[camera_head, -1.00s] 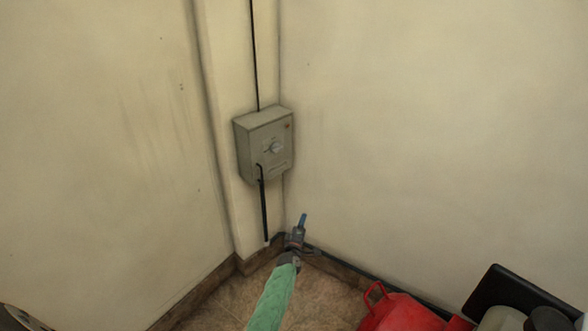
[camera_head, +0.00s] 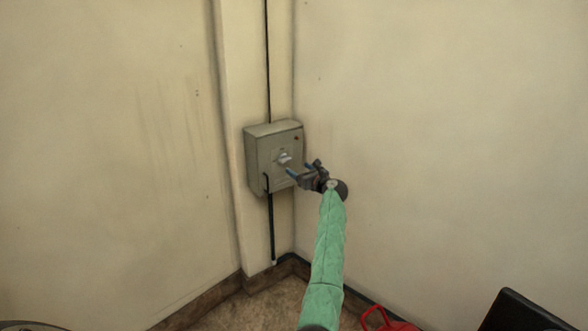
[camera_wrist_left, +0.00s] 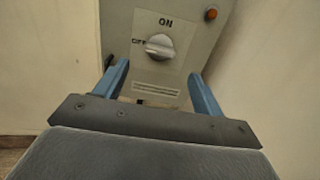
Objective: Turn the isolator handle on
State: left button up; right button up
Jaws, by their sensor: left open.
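The grey isolator box (camera_head: 264,160) is fixed to the wall pillar in the corner. Its light grey handle (camera_head: 284,158) is on the front face and also shows in the left wrist view (camera_wrist_left: 159,46), below the word ON and right of the word OFF. The handle's grip lies roughly sideways, towards OFF. My left gripper (camera_head: 300,169) is open in front of the box, its two blue fingers (camera_wrist_left: 160,85) pointing at the face. The fingers are on either side of the handle's line and short of it, with nothing between them. My right gripper is not in view.
An orange lamp (camera_wrist_left: 211,14) is at the box's upper right. A black cable (camera_head: 271,225) hangs below the box, and another runs up the pillar. A red object (camera_head: 384,321) and a dark panel (camera_head: 520,312) are at the lower right. The walls beside the box are bare.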

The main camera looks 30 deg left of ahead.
aim_at(287, 161)
pick_arm(q)
jog(key=shift+p+x, duration=0.55)
jog(key=shift+x, duration=3.25)
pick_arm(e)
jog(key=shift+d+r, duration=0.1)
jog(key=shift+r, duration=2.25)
pick_arm(q)
jog(key=shift+c, duration=0.4)
jog(key=c, duration=0.9)
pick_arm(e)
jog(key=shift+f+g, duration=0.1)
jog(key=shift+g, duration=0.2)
